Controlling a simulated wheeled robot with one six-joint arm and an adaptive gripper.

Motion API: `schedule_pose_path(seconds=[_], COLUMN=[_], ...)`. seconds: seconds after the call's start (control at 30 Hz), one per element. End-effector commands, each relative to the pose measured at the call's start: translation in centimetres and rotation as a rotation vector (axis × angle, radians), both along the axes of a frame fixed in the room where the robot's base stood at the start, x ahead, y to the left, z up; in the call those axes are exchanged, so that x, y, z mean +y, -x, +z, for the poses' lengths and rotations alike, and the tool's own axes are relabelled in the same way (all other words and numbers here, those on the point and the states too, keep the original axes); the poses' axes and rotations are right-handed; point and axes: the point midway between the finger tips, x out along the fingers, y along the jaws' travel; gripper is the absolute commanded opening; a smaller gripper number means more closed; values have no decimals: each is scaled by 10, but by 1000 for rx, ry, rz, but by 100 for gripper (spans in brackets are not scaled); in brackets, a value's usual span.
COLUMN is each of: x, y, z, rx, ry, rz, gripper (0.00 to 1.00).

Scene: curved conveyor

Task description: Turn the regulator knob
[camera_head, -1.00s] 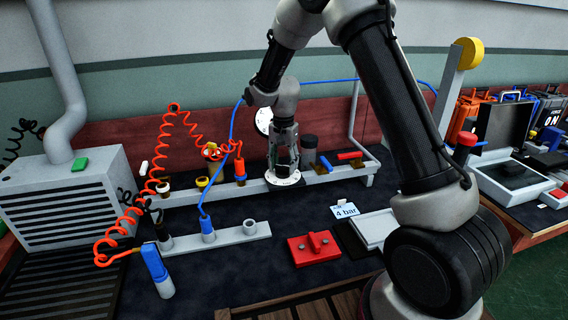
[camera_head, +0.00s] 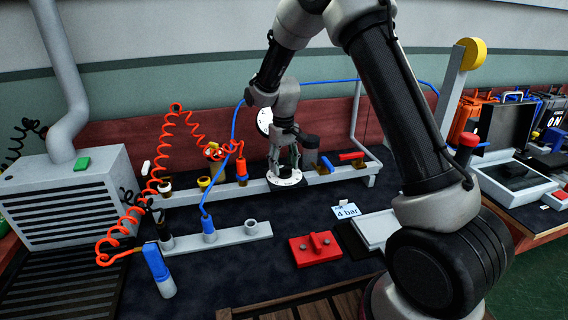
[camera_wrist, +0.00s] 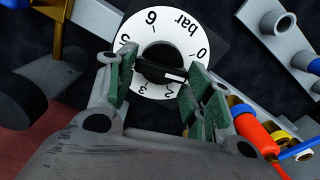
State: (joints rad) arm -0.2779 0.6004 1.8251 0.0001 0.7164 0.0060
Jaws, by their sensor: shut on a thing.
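The regulator knob (camera_wrist: 160,70) is black with a white pointer mark. It sits at the middle of a white round dial (camera_wrist: 150,30) marked in bar, which also shows in the head view (camera_head: 284,182). The pointer mark faces right in the wrist view, between the 0 and the 2. My gripper (camera_wrist: 163,74) is shut on the knob, with a green-padded finger on each side. The fingers hide parts of the scale. In the head view my gripper (camera_head: 285,160) points down over the dial, and the knob is hard to make out.
A card reading "4 bar" (camera_head: 346,210) stands on the dark bench, right of the dial. Orange coiled hoses (camera_head: 135,215) and a blue hose (camera_head: 232,130) are on the left. A grey rail (camera_head: 230,190) runs under the fittings. A red block (camera_head: 315,248) lies in front.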

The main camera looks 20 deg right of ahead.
Motion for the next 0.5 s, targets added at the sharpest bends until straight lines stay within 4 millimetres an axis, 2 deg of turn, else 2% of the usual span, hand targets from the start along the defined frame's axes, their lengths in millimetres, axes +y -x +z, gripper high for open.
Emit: schedule_pose_path(seconds=[0.5], x=[3], y=[1], z=[1], rx=[-3], ry=[0], rz=[484], gripper=[28])
